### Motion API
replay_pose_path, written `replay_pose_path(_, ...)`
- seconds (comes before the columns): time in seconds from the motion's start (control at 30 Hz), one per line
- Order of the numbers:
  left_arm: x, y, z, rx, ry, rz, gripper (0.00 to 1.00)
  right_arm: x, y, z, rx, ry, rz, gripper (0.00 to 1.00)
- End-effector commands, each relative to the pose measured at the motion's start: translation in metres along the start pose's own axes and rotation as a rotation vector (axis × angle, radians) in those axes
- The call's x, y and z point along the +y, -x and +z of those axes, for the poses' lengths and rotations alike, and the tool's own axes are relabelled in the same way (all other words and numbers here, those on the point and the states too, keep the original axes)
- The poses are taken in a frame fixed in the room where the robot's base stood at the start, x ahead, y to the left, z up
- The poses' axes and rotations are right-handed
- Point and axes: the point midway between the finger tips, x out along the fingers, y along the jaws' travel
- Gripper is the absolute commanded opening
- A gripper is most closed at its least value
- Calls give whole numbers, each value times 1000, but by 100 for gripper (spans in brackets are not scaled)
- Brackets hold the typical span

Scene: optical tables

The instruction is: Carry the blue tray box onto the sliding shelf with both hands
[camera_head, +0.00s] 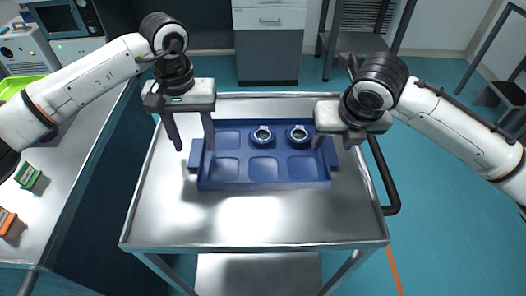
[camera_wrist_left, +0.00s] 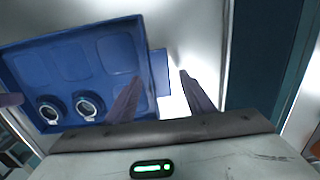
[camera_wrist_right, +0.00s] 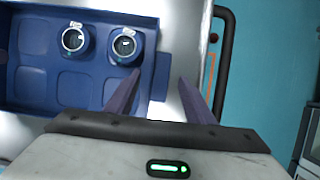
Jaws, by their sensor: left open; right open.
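The blue tray box (camera_head: 263,184) lies flat on the metal cart top (camera_head: 260,220). It has several square compartments and a tab handle on each short side. Two round dark-blue items with rings (camera_head: 263,136) (camera_head: 299,135) sit in its far row. My left gripper (camera_head: 194,147) is open above the left handle (camera_wrist_left: 161,72), which appears between its fingers in the left wrist view. My right gripper (camera_head: 334,143) is open above the right handle (camera_wrist_right: 160,78), which appears between its fingers in the right wrist view. Neither gripper clearly touches the tray. I cannot identify the sliding shelf.
The cart has a lower shelf (camera_head: 258,275) and a black push handle (camera_head: 391,185) on its right. A side counter at left holds a green bin (camera_head: 22,86) and small green (camera_head: 28,177) and orange (camera_head: 6,221) boxes. A drawer cabinet (camera_head: 269,45) stands behind.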

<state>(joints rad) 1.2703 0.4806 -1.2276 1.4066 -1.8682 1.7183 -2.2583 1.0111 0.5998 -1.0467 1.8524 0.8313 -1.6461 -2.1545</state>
Motion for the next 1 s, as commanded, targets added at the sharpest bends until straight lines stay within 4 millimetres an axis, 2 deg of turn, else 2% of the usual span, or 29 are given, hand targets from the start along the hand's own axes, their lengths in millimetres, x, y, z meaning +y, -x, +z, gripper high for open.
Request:
replay_pose_path(0.2, 0, -16, 0, 0, -1, 0, 48, 0, -16, 0, 1, 1, -1, 48)
replay_pose_path(0.5, 0, -17, 0, 1, -1, 0, 48, 0, -17, 0, 0, 1, 0, 48)
replay_pose_path(0.8, 0, -17, 0, 1, 0, 0, 0, 0, -17, 0, -1, 1, 0, 0)
replay_pose_path(1.0, 0, -16, 0, 2, 0, 0, 0, 0, -16, 1, -3, 0, 1, 0)
